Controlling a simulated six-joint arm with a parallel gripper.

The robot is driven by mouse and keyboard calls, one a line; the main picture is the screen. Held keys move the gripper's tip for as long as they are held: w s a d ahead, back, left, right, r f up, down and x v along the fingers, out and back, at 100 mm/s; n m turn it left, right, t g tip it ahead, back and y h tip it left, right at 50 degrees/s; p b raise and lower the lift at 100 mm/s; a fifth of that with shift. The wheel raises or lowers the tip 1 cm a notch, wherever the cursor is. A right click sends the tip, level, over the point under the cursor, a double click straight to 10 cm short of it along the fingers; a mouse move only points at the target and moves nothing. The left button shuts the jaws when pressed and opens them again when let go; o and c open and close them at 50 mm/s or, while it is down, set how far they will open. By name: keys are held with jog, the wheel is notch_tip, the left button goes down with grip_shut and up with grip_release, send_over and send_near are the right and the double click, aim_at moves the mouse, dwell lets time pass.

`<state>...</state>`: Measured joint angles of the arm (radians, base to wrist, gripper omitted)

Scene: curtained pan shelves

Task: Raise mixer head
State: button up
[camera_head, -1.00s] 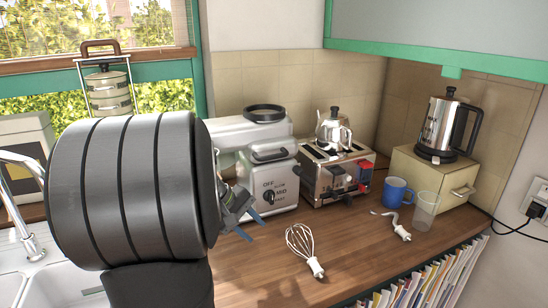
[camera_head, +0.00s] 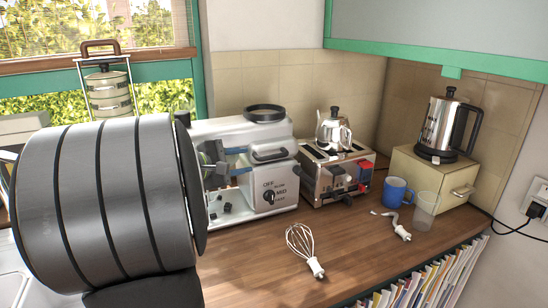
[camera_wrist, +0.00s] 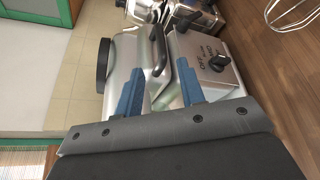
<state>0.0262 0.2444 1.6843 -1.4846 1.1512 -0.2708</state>
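The mixer is a pale grey-white appliance with a head (camera_head: 222,132) on top, a base with a speed dial (camera_head: 269,196), and a dark handle (camera_head: 270,154) on its front. The head looks lowered onto the base. My gripper (camera_head: 238,161) is open at the mixer's left part, its blue fingers pointing toward the handle. In the wrist view, the gripper (camera_wrist: 160,82) has its two fingers apart, with the handle (camera_wrist: 158,52) just ahead, in line with the gap. I cannot tell whether anything touches. My arm hides the mixer's left end.
A toaster (camera_head: 322,182) with a steel teapot (camera_head: 333,130) on it stands right of the mixer. A whisk (camera_head: 300,240) lies on the counter in front. A blue mug (camera_head: 396,192), a clear cup (camera_head: 425,212) and a kettle (camera_head: 440,125) stand further right.

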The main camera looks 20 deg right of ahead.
aim_at(269, 157)
jog(key=x, duration=1.2)
jog(key=shift+d, duration=0.1)
grip_shut()
